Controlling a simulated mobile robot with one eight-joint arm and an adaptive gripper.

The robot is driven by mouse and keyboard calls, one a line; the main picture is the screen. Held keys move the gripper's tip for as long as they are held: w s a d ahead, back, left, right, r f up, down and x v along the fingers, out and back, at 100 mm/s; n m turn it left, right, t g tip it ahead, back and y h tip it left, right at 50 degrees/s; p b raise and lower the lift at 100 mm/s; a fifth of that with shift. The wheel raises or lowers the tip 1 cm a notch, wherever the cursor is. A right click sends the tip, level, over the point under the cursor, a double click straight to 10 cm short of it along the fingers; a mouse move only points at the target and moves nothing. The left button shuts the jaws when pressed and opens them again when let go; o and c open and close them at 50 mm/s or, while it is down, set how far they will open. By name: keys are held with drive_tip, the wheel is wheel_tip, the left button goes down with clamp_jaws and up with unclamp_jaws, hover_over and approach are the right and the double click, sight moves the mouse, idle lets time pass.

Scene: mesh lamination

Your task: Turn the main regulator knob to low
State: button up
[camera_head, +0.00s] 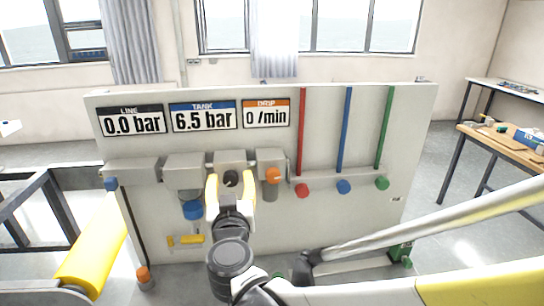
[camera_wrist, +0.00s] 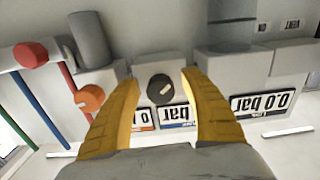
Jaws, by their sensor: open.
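A dark round knob (camera_head: 231,178) with a pale pointer mark sits on a grey box in the middle of the panel's row of fittings; I take it for the main regulator knob. The wrist view, which is upside down, shows the knob (camera_wrist: 157,96) face-on with its mark slanted. My gripper (camera_head: 230,175) is open, with a yellow finger on each side of the knob. In the wrist view my gripper (camera_wrist: 160,77) holds nothing, and the knob lies between the fingertips. I cannot tell whether either finger touches it.
The panel (camera_head: 345,225) shows LINE 0.0 bar (camera_head: 132,122), TANK 6.5 bar (camera_head: 205,117) and DROP 0 /min (camera_head: 266,115). Close by are an orange knob (camera_head: 273,175) on the right and a blue cup-like part (camera_head: 193,210) on the left. Red, blue and green pipes run further right.

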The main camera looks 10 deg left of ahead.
clamp_jaws()
